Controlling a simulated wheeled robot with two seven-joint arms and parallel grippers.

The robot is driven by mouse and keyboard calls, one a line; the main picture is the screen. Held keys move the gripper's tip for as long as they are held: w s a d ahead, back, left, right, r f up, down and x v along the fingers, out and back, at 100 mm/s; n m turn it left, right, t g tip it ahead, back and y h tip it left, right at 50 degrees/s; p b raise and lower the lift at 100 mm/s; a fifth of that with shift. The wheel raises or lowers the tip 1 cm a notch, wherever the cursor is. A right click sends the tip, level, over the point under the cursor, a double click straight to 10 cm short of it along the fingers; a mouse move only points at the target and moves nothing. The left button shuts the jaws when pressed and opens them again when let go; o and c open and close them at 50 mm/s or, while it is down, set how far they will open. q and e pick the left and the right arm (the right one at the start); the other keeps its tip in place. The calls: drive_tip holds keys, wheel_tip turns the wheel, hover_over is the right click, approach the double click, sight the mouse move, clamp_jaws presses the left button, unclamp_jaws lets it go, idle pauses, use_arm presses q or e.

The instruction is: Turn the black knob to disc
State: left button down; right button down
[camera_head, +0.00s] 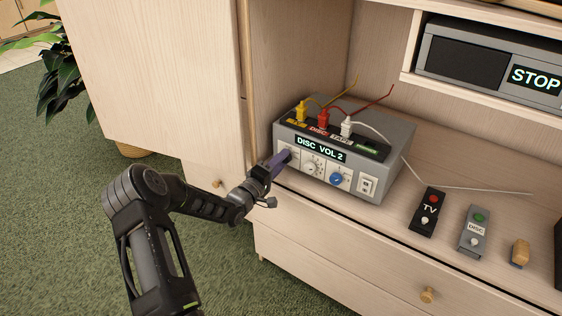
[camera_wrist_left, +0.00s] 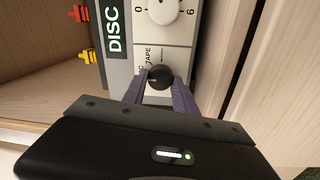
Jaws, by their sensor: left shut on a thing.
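The grey box (camera_head: 395,150) stands in the shelf bay, with a display (camera_head: 320,149) reading "DISC VOL 2". The black knob (camera_wrist_left: 160,76) shows in the left wrist view, below a white dial (camera_wrist_left: 164,8), with the label "TAPE" next to it and another label partly cut by the fingers. My left gripper (camera_head: 285,157) reaches the left end of the box's front. In the left wrist view its purple fingers (camera_wrist_left: 160,92) are on both sides of the black knob, shut on it. In the head view the knob is hidden behind the fingers. My right gripper is not in view.
Yellow, red (camera_head: 323,118) and white (camera_head: 346,127) plugs stand on top of the box. A blue knob (camera_head: 337,179) is on its front. A TV remote (camera_head: 428,212), a DISC remote (camera_head: 475,231) and a wooden-topped piece (camera_head: 520,252) lie right. A STOP unit (camera_head: 465,65) sits above.

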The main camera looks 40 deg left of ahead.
use_arm(q)
drive_tip(key=c, duration=1)
unclamp_jaws()
drive_tip(key=shift+o, duration=0.2)
drive_tip(key=s+p, duration=0.1)
drive_tip(key=s, duration=0.7)
drive_tip(key=shift+f, duration=0.3)
drive_tip(key=shift+w+d, duration=0.1)
